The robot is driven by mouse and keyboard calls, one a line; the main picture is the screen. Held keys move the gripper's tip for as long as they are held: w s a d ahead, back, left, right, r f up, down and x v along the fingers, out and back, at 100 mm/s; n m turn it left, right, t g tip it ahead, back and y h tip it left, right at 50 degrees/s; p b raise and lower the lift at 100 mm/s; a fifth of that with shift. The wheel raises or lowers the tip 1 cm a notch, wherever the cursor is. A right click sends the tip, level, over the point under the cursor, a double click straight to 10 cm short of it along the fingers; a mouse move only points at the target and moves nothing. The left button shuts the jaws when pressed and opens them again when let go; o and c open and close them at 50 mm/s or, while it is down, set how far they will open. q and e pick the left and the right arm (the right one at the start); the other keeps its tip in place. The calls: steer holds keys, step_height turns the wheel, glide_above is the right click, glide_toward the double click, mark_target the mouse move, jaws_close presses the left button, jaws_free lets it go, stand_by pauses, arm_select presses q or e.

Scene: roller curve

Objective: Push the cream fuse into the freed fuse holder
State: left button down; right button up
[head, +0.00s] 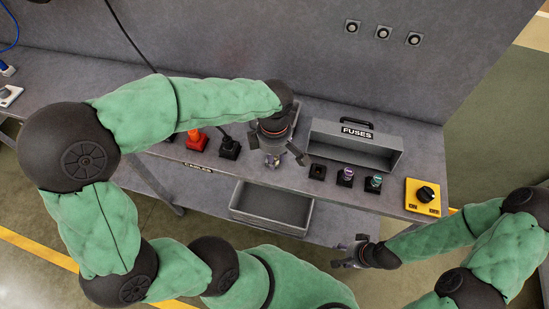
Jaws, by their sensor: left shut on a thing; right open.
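My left gripper (274,155) is shut on a small pale object, which looks like the cream fuse (271,162). It is above the bench, left of the fuse holders, and the fingers partly hide the fuse. The freed fuse holder (317,173) is a black block with a dark reddish top and no fuse standing in it. It stands to the right of my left gripper, apart from it. My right gripper (350,254) is open and empty, low in front of the bench.
Two more holders carry a purple-topped fuse (346,174) and a green-topped fuse (375,181). Behind them is the grey FUSES box (385,157). A yellow switch box (424,197) stands right. Orange (197,140) and black (229,148) connectors stand left. A grey bin (272,206) lies below.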

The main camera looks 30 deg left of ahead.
arm_select(q)
steer(key=w+a+f+b, duration=0.2)
steer(key=w+a+f, duration=0.1)
steer(key=w, duration=0.1)
steer(key=shift+w, duration=0.25)
arm_select(e)
steer(key=shift+f, duration=1.15)
steer(key=shift+r, duration=0.15)
stand_by(0.3)
